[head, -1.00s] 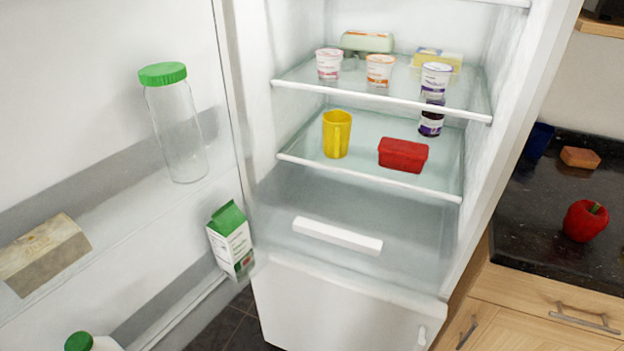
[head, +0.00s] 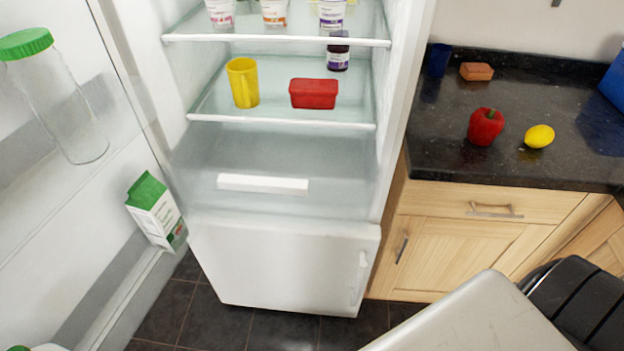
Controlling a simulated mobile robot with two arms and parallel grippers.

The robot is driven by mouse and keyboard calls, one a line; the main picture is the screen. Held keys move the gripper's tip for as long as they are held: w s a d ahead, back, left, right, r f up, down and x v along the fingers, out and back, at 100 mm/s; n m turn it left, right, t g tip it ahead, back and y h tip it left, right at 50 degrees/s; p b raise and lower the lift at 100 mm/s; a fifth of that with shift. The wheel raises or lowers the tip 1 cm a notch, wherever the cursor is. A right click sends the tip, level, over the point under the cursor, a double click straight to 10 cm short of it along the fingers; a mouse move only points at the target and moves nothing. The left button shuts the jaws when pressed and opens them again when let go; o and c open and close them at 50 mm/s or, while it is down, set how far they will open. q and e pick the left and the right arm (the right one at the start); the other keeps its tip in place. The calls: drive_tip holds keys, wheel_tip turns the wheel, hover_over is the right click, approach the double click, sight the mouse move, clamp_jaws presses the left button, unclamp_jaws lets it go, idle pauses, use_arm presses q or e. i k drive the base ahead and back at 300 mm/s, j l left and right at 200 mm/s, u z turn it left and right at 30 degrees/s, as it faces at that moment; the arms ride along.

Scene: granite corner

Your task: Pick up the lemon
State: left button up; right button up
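A yellow lemon (head: 539,136) lies on the dark granite counter (head: 440,160) at the right of the head view. It sits just right of a red bell pepper (head: 486,126), with a small gap between them. Neither of my grippers shows in the head view.
The fridge (head: 285,265) stands open at the left, with a yellow mug (head: 243,83) and a red container (head: 314,93) on a shelf. A brown block (head: 476,71), a dark blue cup (head: 438,60) and a blue object (head: 613,82) are on the counter. A grey surface (head: 480,320) fills the lower right.

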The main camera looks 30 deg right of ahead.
sight(540, 135)
drive_tip(key=z, duration=2.2)
